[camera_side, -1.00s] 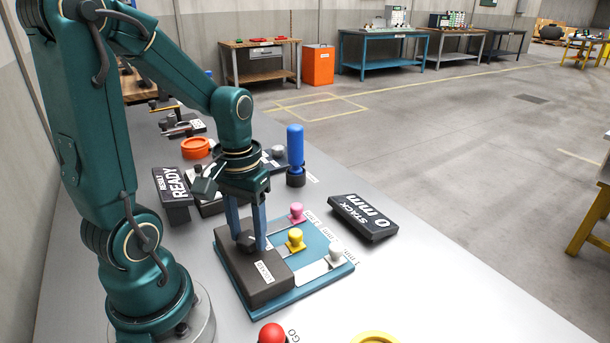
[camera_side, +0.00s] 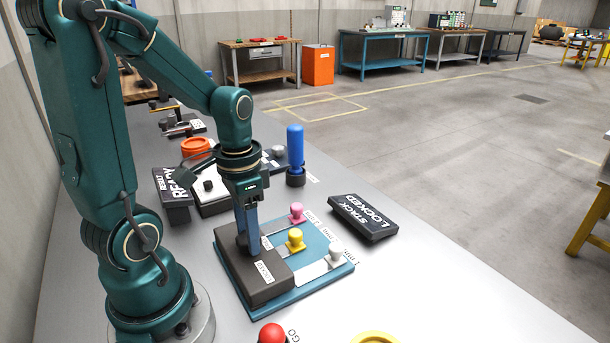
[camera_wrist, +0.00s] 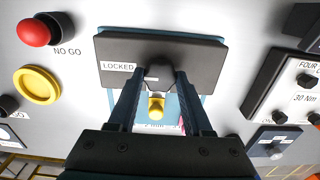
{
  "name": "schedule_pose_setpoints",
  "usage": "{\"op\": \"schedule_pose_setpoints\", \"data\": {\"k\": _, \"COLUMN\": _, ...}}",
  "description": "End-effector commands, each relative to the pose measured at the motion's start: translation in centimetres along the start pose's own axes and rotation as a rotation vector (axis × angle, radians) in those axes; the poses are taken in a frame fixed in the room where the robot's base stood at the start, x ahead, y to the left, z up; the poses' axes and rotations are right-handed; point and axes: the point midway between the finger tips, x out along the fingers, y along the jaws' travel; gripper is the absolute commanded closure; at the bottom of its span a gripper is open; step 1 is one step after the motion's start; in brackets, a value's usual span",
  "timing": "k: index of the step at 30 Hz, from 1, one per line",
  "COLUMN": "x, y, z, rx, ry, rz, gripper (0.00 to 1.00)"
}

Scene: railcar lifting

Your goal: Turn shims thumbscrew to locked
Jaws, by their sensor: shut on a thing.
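The shims fixture is a dark block (camera_side: 268,287) on a teal plate (camera_side: 318,289), with a LOCKED label on the block. The black thumbscrew (camera_wrist: 159,73) stands on the block in the wrist view, and in the side view my fingers mostly hide it. My gripper (camera_wrist: 160,82) is shut on the thumbscrew, one finger on each side. In the side view my gripper (camera_side: 249,250) points straight down over the block. The stack display (camera_side: 363,218) reads "STACK LOCKED". Pink (camera_side: 297,212), yellow (camera_side: 295,240) and white (camera_side: 336,256) knobs stand on the shim tabs.
A READY display (camera_side: 174,195) is behind the fixture at left. A blue-handled tool (camera_side: 295,155) stands upright in a black holder behind. A red button (camera_side: 272,334) and a yellow ring (camera_side: 374,338) are at the front.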

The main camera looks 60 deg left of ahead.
Motion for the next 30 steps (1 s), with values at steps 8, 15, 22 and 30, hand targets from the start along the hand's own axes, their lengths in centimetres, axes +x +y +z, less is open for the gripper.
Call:
{"op": "schedule_pose_setpoints", "data": {"k": 8, "x": -0.1, "y": 0.0, "z": 0.0, "rx": 0.008, "ry": 0.001, "rz": -0.001, "gripper": 1.0}}
{"op": "schedule_pose_setpoints", "data": {"k": 15, "x": 0.0, "y": 0.0, "z": 0.0, "rx": 0.007, "ry": 0.001, "rz": -0.001, "gripper": 0.2}}
{"op": "schedule_pose_setpoints", "data": {"k": 22, "x": 0.0, "y": 0.0, "z": 0.0, "rx": 0.006, "ry": 0.001, "rz": 0.0, "gripper": 0.2}}
{"op": "schedule_pose_setpoints", "data": {"k": 30, "x": -1.8, "y": -0.1, "z": -0.2, "rx": 0.006, "ry": 0.007, "rz": -0.004, "gripper": 0.2}}
